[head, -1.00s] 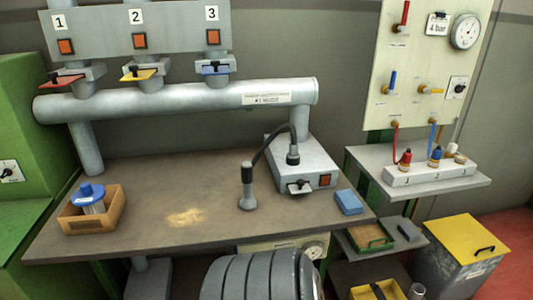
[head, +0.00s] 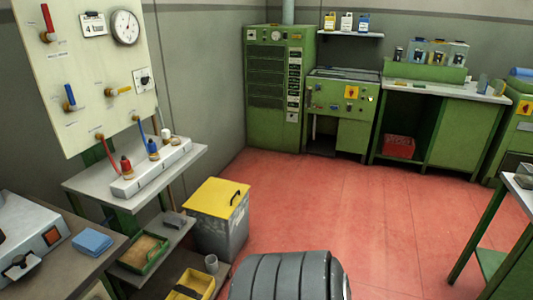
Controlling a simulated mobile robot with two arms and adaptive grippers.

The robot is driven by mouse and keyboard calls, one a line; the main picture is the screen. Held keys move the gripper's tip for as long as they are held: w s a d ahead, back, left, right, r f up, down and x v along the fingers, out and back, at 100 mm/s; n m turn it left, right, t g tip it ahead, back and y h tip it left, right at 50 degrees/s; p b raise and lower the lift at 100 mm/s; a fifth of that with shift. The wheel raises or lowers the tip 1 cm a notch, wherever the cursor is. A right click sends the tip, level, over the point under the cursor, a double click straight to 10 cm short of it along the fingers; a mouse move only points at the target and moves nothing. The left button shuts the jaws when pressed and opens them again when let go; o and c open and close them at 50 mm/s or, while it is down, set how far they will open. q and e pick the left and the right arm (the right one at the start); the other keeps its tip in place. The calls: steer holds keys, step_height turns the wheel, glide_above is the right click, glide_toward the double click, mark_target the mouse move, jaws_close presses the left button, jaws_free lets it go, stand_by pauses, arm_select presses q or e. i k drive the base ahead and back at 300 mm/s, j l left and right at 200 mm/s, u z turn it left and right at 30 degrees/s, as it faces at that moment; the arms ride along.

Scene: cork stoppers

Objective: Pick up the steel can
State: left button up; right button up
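A small grey open-topped can (head: 211,264) stands upright at the right end of a low shelf, lower left of the head view, beside a yellow box. It looks like the steel can, though it is small in the picture and its material is hard to tell. Neither of my grippers shows in the head view, so I cannot see how they stand relative to the can.
A grey bin with a yellow lid (head: 217,200) stands just behind the can. A yellow box (head: 190,284) and a green tray (head: 143,253) are close by. Green cabinets (head: 275,95) line the back wall. A table (head: 522,190) is at right. Red floor (head: 330,215) is clear between.

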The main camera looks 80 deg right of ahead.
mark_target(212, 266)
steer(key=z, duration=2)
steer(key=i+l+u, duration=0.2)
steer(key=u, duration=0.2)
steer(key=i+l+u, duration=0.15)
steer(key=u, duration=0.2)
steer(key=l, duration=0.1)
